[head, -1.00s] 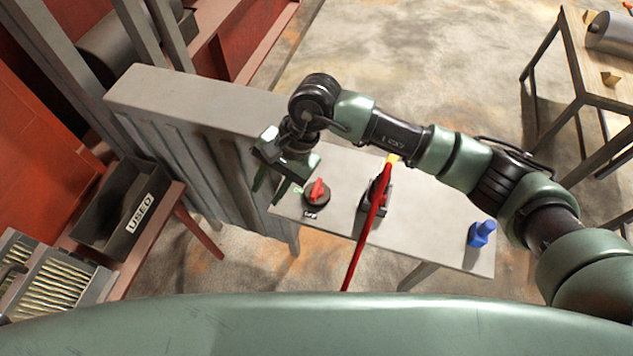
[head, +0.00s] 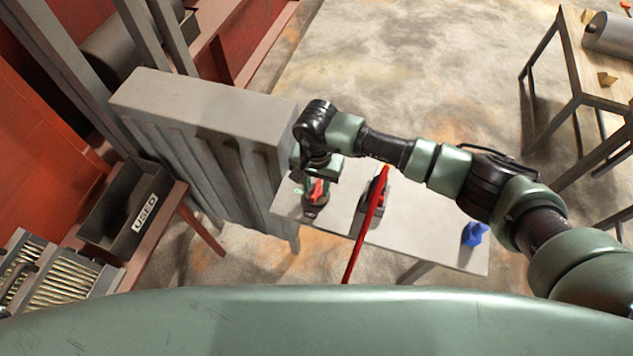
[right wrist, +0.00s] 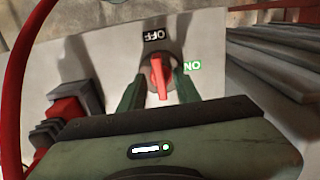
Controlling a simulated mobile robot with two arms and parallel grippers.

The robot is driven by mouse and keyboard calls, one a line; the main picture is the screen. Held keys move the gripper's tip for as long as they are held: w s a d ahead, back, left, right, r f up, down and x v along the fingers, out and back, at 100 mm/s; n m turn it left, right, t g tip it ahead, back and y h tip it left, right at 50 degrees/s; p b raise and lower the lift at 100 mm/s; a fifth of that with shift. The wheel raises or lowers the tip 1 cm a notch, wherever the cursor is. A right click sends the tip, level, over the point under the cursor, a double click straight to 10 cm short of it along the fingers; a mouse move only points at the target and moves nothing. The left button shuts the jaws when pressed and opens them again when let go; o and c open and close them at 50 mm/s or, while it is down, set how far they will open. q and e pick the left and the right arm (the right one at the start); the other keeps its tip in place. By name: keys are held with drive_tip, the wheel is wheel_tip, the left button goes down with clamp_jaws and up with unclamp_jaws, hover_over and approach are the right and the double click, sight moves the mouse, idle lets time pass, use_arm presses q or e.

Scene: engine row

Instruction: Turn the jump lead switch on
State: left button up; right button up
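The jump lead switch has a red handle (head: 318,190) on a dark round base at the left part of a grey bench top (head: 430,238). In the right wrist view the red handle (right wrist: 159,76) is roughly in line with the OFF label (right wrist: 153,34); the ON label (right wrist: 192,66) is to its right. My right gripper (head: 317,184) is over the switch. In the right wrist view its two green fingers (right wrist: 158,90) stand apart on either side of the handle, with gaps showing. My left gripper is not in view.
A red lead (head: 363,235) rises beside a grey and black connector (head: 382,203) just right of the switch. A blue object (head: 474,233) stands at the bench's right end. A grey ribbed cabinet (head: 200,105) borders the bench on the left. A USED bin (head: 122,218) lies further left.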

clamp_jaws()
drive_tip(key=shift+f+m+b, duration=0.2)
drive_tip(key=shift+m+b, duration=0.1)
drive_tip(key=shift+b, duration=0.5)
drive_tip(key=m+b, duration=0.4)
drive_tip(key=b, duration=0.1)
drive_tip(key=m+b, duration=0.4)
drive_tip(key=b, duration=0.1)
drive_tip(key=m+b, duration=0.4)
drive_tip(key=b, duration=0.1)
drive_tip(key=shift+w+a+m+b, duration=0.2)
drive_tip(key=shift+w+m+b, duration=0.05)
drive_tip(key=shift+m+b, duration=0.15)
drive_tip(key=m+b, duration=0.4)
drive_tip(key=shift+w+r, duration=0.1)
drive_tip(key=shift+r, duration=0.1)
drive_tip(key=shift+m, duration=0.4)
unclamp_jaws()
